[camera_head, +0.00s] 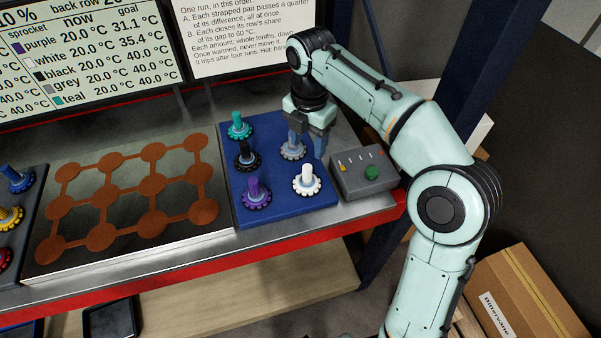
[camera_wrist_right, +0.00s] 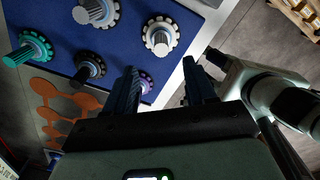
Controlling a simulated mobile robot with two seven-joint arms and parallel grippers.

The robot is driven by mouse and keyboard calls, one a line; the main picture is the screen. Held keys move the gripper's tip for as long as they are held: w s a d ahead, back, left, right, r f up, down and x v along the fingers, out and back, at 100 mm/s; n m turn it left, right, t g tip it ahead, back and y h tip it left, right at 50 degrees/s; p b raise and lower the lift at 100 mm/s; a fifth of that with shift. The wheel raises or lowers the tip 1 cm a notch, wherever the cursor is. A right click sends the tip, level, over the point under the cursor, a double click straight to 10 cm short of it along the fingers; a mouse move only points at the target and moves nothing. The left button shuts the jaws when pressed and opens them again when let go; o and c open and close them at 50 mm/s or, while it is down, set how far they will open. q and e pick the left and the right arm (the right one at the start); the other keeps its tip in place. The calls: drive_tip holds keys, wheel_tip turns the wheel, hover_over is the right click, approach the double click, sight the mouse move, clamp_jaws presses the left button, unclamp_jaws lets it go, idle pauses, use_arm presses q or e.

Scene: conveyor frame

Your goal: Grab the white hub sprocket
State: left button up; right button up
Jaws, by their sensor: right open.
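The white hub sprocket (camera_head: 307,180) stands with its hub up at the front right of the blue tray (camera_head: 285,214). It also shows in the right wrist view (camera_wrist_right: 160,35), beyond the fingertips. My right gripper (camera_head: 307,143) is open and empty, pointing down over the tray's right part. In the head view its fingers overlap the grey sprocket (camera_head: 292,151), behind the white one; contact cannot be told. In the right wrist view no sprocket is gripped between the fingers (camera_wrist_right: 160,80). My left gripper is not seen in the head view.
Teal (camera_head: 238,125), black (camera_head: 246,155) and purple (camera_head: 256,193) sprockets stand on the tray's left side. A grey control box (camera_head: 366,175) with a green button sits close right. A brown lattice plate (camera_head: 128,197) lies left. Screens stand behind; a red edge (camera_head: 150,272) runs in front.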

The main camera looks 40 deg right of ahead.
sight(308, 167)
drive_tip(key=f, duration=0.3)
drive_tip(key=f+b, duration=0.1)
drive_tip(key=f, duration=0.1)
drive_tip(key=shift+s+f, duration=0.1)
drive_tip(key=shift+s, duration=0.25)
drive_tip(key=shift+w+f, duration=0.2)
drive_tip(key=shift+f, duration=0.7)
wheel_tip(308, 167, down, 4)
drive_tip(key=shift+f+b, duration=0.15)
drive_tip(key=shift+b, duration=0.4)
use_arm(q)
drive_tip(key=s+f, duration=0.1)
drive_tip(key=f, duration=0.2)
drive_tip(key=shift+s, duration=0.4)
use_arm(e)
clamp_jaws()
